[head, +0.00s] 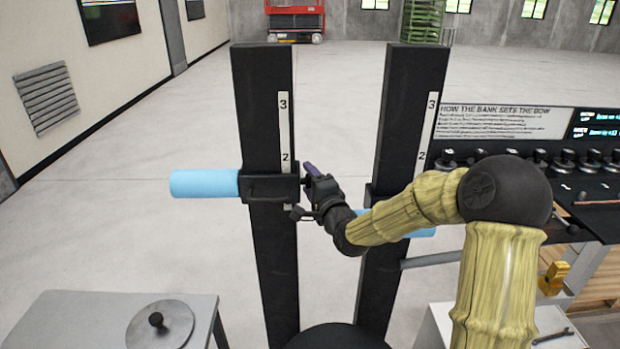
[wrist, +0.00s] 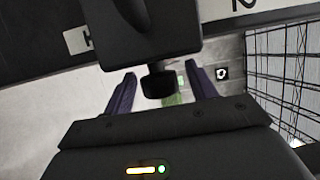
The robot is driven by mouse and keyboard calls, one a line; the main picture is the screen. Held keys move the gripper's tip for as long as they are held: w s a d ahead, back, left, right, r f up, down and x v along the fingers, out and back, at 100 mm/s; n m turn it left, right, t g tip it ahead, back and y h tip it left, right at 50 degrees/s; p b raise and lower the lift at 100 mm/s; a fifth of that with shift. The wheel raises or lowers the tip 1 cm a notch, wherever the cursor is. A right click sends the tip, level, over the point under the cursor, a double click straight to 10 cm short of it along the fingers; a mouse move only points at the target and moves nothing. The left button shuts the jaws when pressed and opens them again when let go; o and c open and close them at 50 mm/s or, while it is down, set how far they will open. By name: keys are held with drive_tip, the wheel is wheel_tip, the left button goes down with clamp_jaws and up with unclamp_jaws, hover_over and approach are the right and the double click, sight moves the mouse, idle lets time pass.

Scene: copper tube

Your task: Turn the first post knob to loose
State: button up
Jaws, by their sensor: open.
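Two tall black posts stand in front of me, the left post (head: 265,100) and the right post (head: 405,100), each with a white numbered scale. A black clamp block (head: 262,188) sits on the left post just below the mark 2, with a light blue tube (head: 203,183) sticking out to its left. My gripper (head: 305,185) is at the right side of this block. In the wrist view a dark knob (wrist: 160,83) under the block lies between the two open purple fingers (wrist: 162,88). I see no finger touching it. The knob's setting cannot be read.
A grey table with a round metal disc (head: 160,325) is at the lower left. A bench with several black knobs (head: 565,160) and a sign (head: 503,122) is at the right. A grey bar (head: 432,260) extends right from the right post.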

drive_tip(key=shift+w+a, duration=0.25)
drive_tip(key=shift+w, duration=0.15)
drive_tip(key=shift+s, duration=0.15)
drive_tip(key=shift+c, duration=1.1)
drive_tip(key=c, duration=0.8)
drive_tip(key=b, duration=0.2)
drive_tip(key=shift+d+f+t+b, duration=0.1)
drive_tip(key=shift+f+t+b, duration=0.15)
drive_tip(key=shift+t+b, duration=0.05)
drive_tip(key=shift+r+n+t+y+b, duration=0.3)
drive_tip(key=shift+n+t+b, duration=0.1)
drive_tip(key=shift+b, duration=0.35)
